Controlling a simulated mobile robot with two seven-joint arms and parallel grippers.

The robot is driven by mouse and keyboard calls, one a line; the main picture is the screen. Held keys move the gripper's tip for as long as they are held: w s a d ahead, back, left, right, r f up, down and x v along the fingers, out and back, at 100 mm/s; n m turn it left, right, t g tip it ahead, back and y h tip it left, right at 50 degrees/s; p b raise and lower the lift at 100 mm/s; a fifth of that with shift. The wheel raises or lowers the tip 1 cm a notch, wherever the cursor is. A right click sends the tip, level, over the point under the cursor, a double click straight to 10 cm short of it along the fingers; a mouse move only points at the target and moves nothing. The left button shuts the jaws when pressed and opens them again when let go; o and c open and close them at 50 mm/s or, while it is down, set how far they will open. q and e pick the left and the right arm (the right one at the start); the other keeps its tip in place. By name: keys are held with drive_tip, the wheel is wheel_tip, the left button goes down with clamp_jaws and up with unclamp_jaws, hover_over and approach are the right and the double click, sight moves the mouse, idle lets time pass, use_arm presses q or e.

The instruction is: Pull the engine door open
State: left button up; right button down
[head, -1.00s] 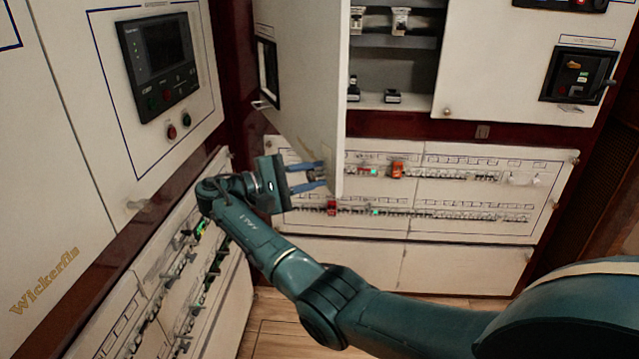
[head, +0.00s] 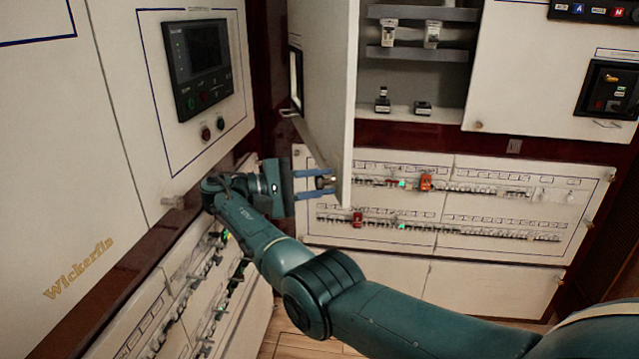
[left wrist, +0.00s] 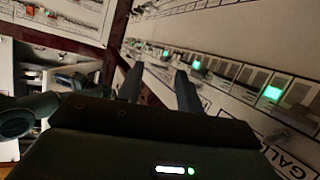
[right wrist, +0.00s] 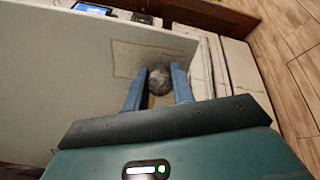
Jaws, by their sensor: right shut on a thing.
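The engine door (head: 328,75) is a tall cream panel. In the head view it stands swung out from its cabinet, with shelves showing to the right of it. Its round metal knob (head: 326,182) is near the lower free corner. My right gripper (head: 322,183) is shut on this knob, one blue finger on each side. The right wrist view shows the knob (right wrist: 160,80) between the fingertips and the door face (right wrist: 75,85) at left. My left gripper (left wrist: 158,76) shows only in the left wrist view, open and empty, near a breaker panel.
The open cabinet holds grey shelves (head: 420,57) with small devices. A breaker panel (head: 500,200) with rows of switches is below. A control panel with a screen (head: 201,58) is on the left wall, above more breaker rows (head: 190,285). Wooden floor (head: 290,343) shows below.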

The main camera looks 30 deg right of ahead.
sight(337, 132)
drive_tip(key=c, duration=1.2)
unclamp_jaws()
drive_tip(key=shift+o, duration=0.2)
drive_tip(key=o, duration=0.6)
wheel_tip(337, 132, up, 8)
drive_tip(key=shift+w+d+r+p, duration=0.1)
drive_tip(key=shift+w+r+p, duration=0.05)
drive_tip(key=shift+p, duration=0.6)
drive_tip(key=shift+s+r, duration=0.25)
drive_tip(key=shift+r, duration=0.45)
drive_tip(key=c, duration=0.6)
drive_tip(key=shift+r, duration=0.25)
drive_tip(key=shift+w, duration=0.1)
